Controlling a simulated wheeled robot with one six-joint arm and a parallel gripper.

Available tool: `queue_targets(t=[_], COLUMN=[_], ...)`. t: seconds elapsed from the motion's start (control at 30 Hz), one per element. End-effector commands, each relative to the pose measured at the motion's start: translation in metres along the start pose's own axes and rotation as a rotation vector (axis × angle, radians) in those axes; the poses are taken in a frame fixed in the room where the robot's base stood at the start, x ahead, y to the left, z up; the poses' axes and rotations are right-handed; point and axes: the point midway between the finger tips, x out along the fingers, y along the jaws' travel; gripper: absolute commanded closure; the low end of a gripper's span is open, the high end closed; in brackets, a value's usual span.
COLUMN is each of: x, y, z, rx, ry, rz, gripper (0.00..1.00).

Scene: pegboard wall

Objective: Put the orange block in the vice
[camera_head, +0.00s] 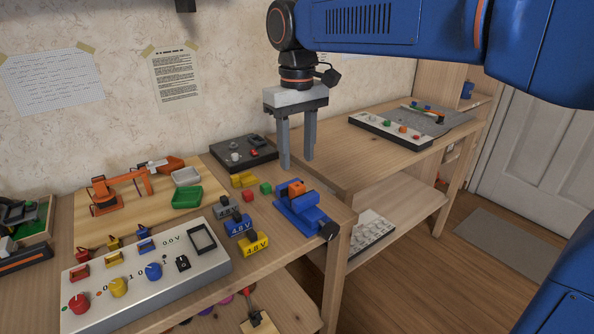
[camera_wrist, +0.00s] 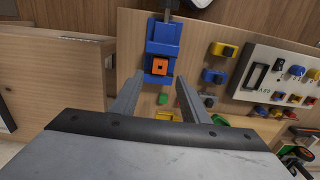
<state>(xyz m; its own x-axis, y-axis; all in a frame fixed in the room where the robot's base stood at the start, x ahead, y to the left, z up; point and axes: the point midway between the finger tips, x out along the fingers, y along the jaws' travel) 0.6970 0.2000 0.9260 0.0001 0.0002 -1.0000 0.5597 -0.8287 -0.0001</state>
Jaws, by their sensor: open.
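The orange block (camera_head: 296,188) sits in the blue vice (camera_head: 308,219), between its jaws, near the table's right front edge. In the wrist view the orange block (camera_wrist: 160,66) shows a dark hole in its top, with parts of the blue vice (camera_wrist: 163,40) on both sides of it. Whether the jaws press on the block I cannot tell. My gripper (camera_head: 298,166) is open and empty, pointing down above and behind the vice. In the wrist view its two fingers (camera_wrist: 157,95) are apart, with nothing between them.
A red block (camera_head: 247,195), a green block (camera_head: 266,188) and yellow parts (camera_head: 243,180) lie left of the vice. Blue and yellow 4.8V batteries (camera_head: 239,226) and a white control panel (camera_head: 150,275) stand further left. A dark box (camera_head: 244,154) is behind. A second table (camera_head: 365,160) is at right.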

Motion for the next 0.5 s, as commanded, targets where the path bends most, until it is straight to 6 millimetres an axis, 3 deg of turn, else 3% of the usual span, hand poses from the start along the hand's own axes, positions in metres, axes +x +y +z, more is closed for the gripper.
queue_targets(t=[0.2,0.5], x=[-0.023,-0.028], y=[0.0,0.001], z=[0.0,0.001], rx=[0.0,0.002], ry=[0.001,0.001], rz=[0.0,0.0], gripper=[0.58,0.58])
